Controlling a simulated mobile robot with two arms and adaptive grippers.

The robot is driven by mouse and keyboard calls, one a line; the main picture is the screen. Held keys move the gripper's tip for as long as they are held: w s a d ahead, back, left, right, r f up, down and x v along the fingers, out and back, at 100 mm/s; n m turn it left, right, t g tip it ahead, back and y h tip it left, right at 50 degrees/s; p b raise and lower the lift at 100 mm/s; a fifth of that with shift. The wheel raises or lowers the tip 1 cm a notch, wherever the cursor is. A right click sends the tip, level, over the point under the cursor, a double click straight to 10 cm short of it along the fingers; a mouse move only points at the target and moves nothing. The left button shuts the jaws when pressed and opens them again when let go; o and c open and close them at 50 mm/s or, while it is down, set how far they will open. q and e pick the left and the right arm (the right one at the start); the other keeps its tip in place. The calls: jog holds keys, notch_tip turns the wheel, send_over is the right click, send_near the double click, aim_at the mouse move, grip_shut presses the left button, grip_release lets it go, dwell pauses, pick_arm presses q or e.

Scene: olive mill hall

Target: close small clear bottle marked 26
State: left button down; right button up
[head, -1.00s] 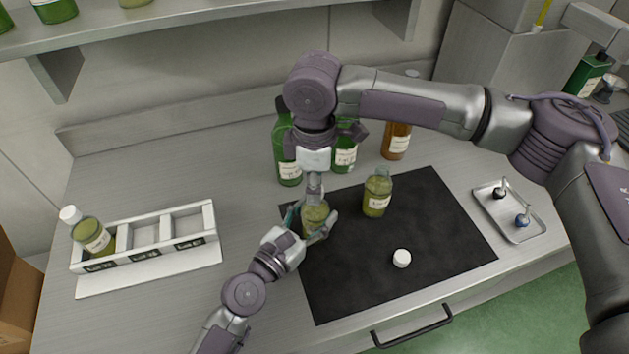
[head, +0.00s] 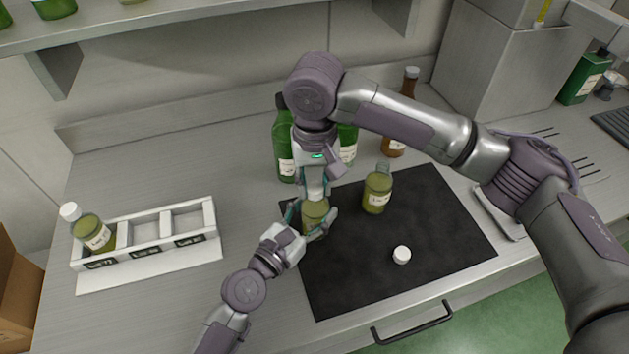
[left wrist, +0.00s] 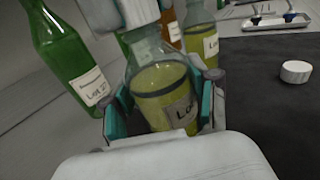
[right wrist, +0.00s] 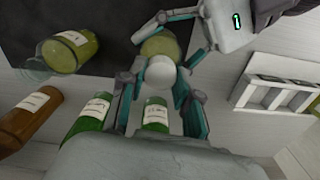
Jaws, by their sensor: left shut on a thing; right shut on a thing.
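A small clear bottle (head: 315,213) with yellow-green liquid stands at the left part of the black mat (head: 430,215). My left gripper (head: 306,224) is shut around its body. In the left wrist view the bottle (left wrist: 163,88) shows a partly turned label; its number is not readable. My right gripper (head: 315,194) points down over the bottle, shut on a white cap (right wrist: 160,72). In the left wrist view the cap (left wrist: 138,12) is at the bottle's neck; I cannot tell whether it touches.
A second clear bottle (head: 377,192), uncapped, stands on the mat, with a loose white cap (head: 402,255) in front. Green bottles (head: 284,145) and a brown bottle (head: 394,138) stand behind. A white rack (head: 150,258) at left holds a capped bottle (head: 92,232). A metal tray (head: 497,215) is partly hidden.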

jog(key=m, duration=1)
jog(key=shift+m, duration=0.3)
jog(key=m, duration=0.5)
jog(key=shift+d, duration=0.1)
jog(key=m, duration=0.4)
jog(key=o, duration=0.8)
notch_tip(320, 180, up, 12)
jog(key=shift+f, duration=0.1)
